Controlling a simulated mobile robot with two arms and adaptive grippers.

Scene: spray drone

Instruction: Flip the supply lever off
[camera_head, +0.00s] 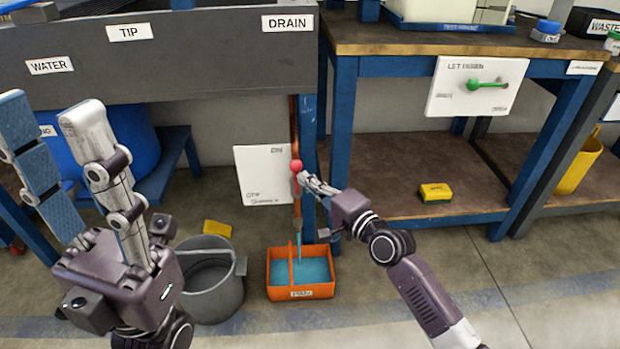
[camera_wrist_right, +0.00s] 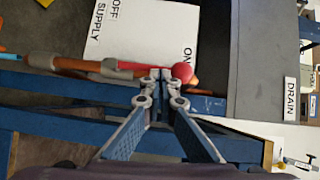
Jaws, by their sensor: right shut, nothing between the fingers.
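The supply lever (camera_head: 296,166) is red with a ball knob and sits on a copper pipe (camera_head: 294,120) below the drain label. In the right wrist view the lever (camera_wrist_right: 183,72) lies along the pipe, its ball near the word ON. A white plate (camera_head: 262,172) behind it reads OFF, SUPPLY and ON in the wrist view (camera_wrist_right: 140,35). My right gripper (camera_head: 306,181) is shut and empty, its fingertips right at the lever just below the ball; contact is unclear. My left gripper (camera_head: 45,112) is open and empty at the left, far from the lever.
An orange tub (camera_head: 301,292) with blue liquid stands under the pipe, a blue stream entering it. A grey bucket (camera_head: 212,290) and yellow sponge (camera_head: 217,228) are to its left. A blue-legged bench (camera_head: 345,130) stands right, with a green-handled LET DOWN panel (camera_head: 475,100).

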